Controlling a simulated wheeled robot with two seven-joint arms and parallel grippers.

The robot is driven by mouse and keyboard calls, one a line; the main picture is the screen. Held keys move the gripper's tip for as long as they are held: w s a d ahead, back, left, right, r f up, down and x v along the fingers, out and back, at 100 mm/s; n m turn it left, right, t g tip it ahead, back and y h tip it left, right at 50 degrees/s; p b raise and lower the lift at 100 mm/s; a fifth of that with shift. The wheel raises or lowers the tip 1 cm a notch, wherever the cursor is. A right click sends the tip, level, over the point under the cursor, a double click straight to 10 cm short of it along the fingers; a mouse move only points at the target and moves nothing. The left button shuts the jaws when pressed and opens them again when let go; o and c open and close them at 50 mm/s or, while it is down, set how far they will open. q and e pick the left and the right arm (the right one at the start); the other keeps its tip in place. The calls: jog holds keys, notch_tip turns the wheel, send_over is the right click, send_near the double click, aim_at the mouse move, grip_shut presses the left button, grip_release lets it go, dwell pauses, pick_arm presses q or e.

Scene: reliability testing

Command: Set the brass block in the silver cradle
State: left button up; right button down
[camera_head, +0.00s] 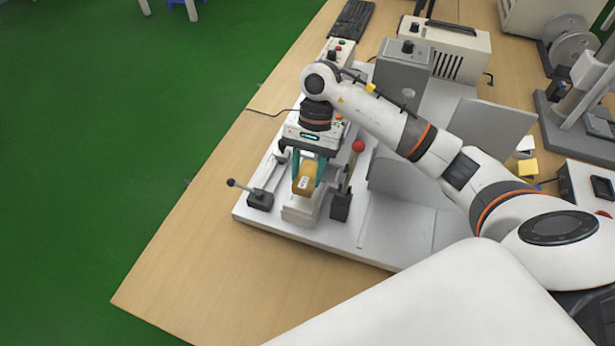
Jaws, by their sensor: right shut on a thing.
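The brass block (304,182) is a small golden block with a light label on its top. My right gripper (308,172) points down with its teal fingers shut on the block's sides. The silver cradle (300,212) is a pale grey block-shaped stand on the white base plate, directly below the brass block in the picture. The block's lower end is at the cradle's top; I cannot tell whether it rests in it or hangs just above. My left gripper is not in view.
A black-knobbed lever (258,197) stands left of the cradle and a red-knobbed lever (357,147) right of it. A grey upright panel (500,130) and a grey box (403,72) stand behind. The wooden table (190,270) is bare at front left.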

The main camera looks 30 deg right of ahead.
aim_at(309, 171)
notch_tip(309, 171, down, 3)
jog(key=shift+r+p, duration=0.1)
jog(key=shift+p, duration=0.2)
jog(key=shift+s, duration=0.15)
jog(key=c, duration=0.9)
grip_release()
jog(key=shift+f, duration=0.25)
jog(key=shift+o, duration=0.2)
jog(key=shift+r, duration=0.15)
jog(key=p+v, duration=0.1)
jog(key=v, duration=0.6)
jog(key=shift+w+d+r, duration=0.1)
jog(key=shift+w+r, duration=0.1)
